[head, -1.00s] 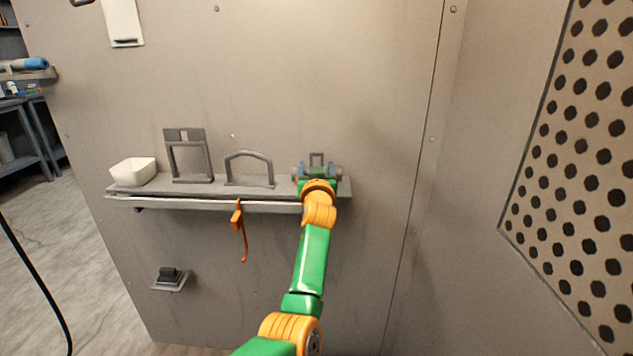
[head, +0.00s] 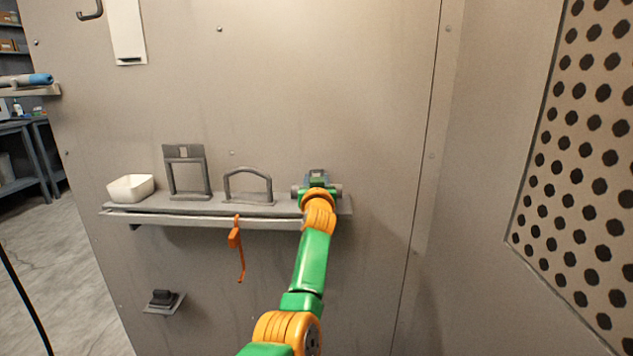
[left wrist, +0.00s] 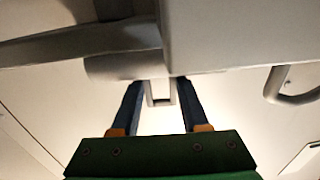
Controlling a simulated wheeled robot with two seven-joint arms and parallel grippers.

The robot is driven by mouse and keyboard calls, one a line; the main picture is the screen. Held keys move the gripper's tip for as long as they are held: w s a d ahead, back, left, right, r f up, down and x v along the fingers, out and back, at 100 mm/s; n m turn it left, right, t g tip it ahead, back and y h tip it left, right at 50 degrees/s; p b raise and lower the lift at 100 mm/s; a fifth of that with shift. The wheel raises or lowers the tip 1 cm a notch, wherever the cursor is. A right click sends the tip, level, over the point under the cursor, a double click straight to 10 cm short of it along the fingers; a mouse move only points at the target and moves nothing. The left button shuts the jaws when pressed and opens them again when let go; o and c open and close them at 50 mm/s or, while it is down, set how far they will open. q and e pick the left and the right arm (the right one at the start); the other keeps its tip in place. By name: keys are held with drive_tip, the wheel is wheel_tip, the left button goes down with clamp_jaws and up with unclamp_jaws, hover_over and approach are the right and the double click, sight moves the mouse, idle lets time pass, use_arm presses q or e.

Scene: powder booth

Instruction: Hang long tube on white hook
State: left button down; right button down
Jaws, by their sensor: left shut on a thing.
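My left gripper (head: 317,182) is at the right end of the wall shelf. In the left wrist view its two blue fingers (left wrist: 160,92) are shut on a small grey loop (left wrist: 161,94). A grey tube (left wrist: 123,66) lies crosswise just beyond the loop, and its end (head: 337,191) shows beside the gripper in the head view. The gripper hides most of it, so its length cannot be told. A wall hook (head: 92,14) at the top left looks grey in this light. My right gripper is not in view.
The shelf (head: 225,208) also holds a white bowl (head: 131,188), a tall grey frame (head: 204,178) and a grey arch (head: 268,187). An orange hook-like piece (head: 239,255) hangs from its front. A small dark fixture (head: 163,299) sits below. A perforated panel (head: 590,170) is at right.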

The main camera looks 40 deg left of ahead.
use_arm(q)
drive_tip(key=shift+r+p, duration=2.25)
drive_tip(key=shift+r, duration=0.4)
drive_tip(key=shift+f, duration=0.1)
drive_tip(key=shift+f, duration=0.1)
